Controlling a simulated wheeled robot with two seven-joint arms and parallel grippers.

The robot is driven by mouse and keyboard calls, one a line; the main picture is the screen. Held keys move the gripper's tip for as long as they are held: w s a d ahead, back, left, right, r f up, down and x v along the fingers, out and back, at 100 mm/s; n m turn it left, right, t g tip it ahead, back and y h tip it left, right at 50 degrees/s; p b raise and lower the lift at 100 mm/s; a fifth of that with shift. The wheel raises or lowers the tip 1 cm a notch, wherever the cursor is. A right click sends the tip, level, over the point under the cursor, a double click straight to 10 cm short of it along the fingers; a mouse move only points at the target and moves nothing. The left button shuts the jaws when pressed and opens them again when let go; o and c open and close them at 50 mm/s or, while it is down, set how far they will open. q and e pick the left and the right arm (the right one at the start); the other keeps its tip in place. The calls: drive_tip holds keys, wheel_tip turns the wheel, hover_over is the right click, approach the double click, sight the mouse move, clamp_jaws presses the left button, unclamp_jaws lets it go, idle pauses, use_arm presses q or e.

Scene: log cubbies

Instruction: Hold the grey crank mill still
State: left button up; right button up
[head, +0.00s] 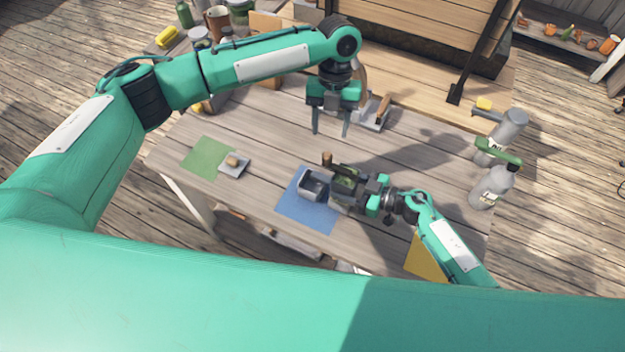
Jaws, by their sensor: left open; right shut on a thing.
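The grey crank mill (312,186) stands on a blue mat (302,216) near the table's front edge. A brown knob (327,158) shows at its back, probably its crank knob. My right gripper (337,186) reaches in from the right, low at the mat, and is shut on the mill; its fingers partly hide the mill's right side. My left gripper (330,129) is open and empty, pointing down above the table behind the mill, apart from it.
A green mat (207,156) and a small pale dish (235,168) lie at the left. A grey metal piece with a wooden part (378,113) stands just right of my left gripper. Grey bottles (490,187) stand at the right edge. Cans and jars (218,20) crowd the back left.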

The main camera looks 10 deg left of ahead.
sight(327, 152)
use_arm(q)
drive_tip(key=x, duration=0.9)
drive_tip(key=shift+f, duration=0.15)
drive_tip(key=shift+s+f, duration=0.15)
drive_tip(key=shift+f, duration=0.1)
drive_tip(key=shift+c, duration=1.1)
